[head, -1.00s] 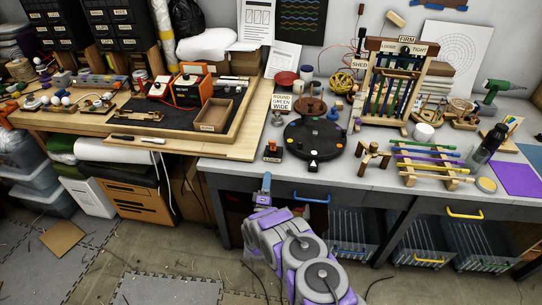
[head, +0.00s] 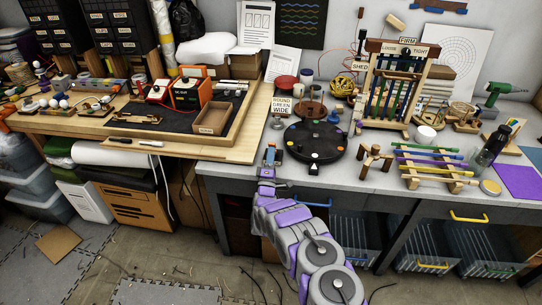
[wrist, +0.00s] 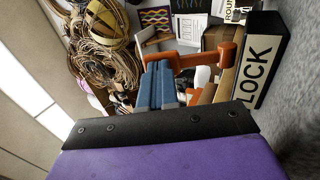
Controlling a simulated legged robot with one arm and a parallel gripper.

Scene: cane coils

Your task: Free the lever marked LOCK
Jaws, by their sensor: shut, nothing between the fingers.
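The lever marked LOCK shows in the wrist view as an orange handle (wrist: 205,59) beside a black block with a white LOCK label (wrist: 257,70). The left end of the handle lies just past my fingertips in that picture; I cannot tell whether they touch. My gripper (wrist: 158,76) has blue fingers that are shut with nothing between them. In the head view my gripper (head: 270,155) is at the front edge of the grey bench, left of the black round turntable (head: 332,151), and hides most of the lever block.
A card reading ROUND GREEN WIDE (head: 284,108) stands behind my gripper. A wooden tray (head: 213,116) is to the left. A small wooden stand (head: 374,158) and a rack of coloured rods (head: 432,168) are to the right. The bench's front edge runs under my arm.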

